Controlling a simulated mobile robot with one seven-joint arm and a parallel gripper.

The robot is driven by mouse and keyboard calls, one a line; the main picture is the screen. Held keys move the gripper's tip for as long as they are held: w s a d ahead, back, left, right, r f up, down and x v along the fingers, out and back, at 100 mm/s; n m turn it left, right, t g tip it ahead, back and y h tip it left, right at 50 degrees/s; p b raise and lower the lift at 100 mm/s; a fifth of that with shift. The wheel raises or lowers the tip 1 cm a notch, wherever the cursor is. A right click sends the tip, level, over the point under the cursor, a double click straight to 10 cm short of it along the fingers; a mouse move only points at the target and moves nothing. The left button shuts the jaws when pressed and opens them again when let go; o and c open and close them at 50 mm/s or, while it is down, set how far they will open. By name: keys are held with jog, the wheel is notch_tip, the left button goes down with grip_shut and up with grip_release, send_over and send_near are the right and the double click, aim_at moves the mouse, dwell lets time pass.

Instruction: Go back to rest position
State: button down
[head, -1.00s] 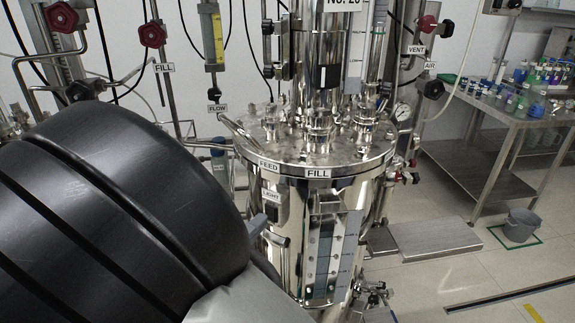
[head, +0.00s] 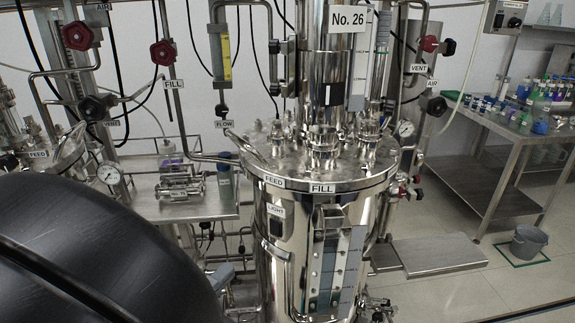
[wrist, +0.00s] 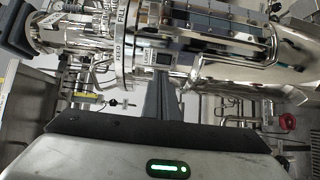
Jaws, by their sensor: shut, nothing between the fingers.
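My gripper shows in the wrist view as blue-grey fingers (wrist: 164,98) close together above its metal body with a green light. It is shut and holds nothing. In the head view a grey fingertip (head: 222,276) shows low, left of the steel vessel, beside my large black arm link. The steel vessel (head: 275,290), labelled FILL, FEED and No. 26, stands upright in the middle. In the wrist view it lies sideways across the top (wrist: 200,52). Most of my arm is out of frame or hidden behind the black link.
A steel bench (head: 517,134) with bottles stands at the right, with a grey bucket (head: 528,242) on the floor. A low metal step (head: 440,255) sits right of the vessel. Pipes and red-handled valves (head: 162,53) line the left. Floor at the lower right is open.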

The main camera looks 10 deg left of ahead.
jog(key=d+m+g+y, duration=0.2)
jog(key=d+m+g, duration=0.95)
jog(key=d, duration=1.45)
jog(key=s+d+r+y+p, duration=0.1)
jog(key=d+r+y+p, duration=0.1)
jog(key=r+p, duration=0.4)
jog(key=s+d+r+m+t+y+p, duration=0.1)
jog(key=r+y+p, duration=0.2)
jog(key=r+p, duration=0.4)
notch_tip(320, 180, up, 7)
jog(key=shift+s+d+r, duration=0.1)
jog(key=shift+s+d, duration=0.3)
jog(key=shift+m, duration=0.25)
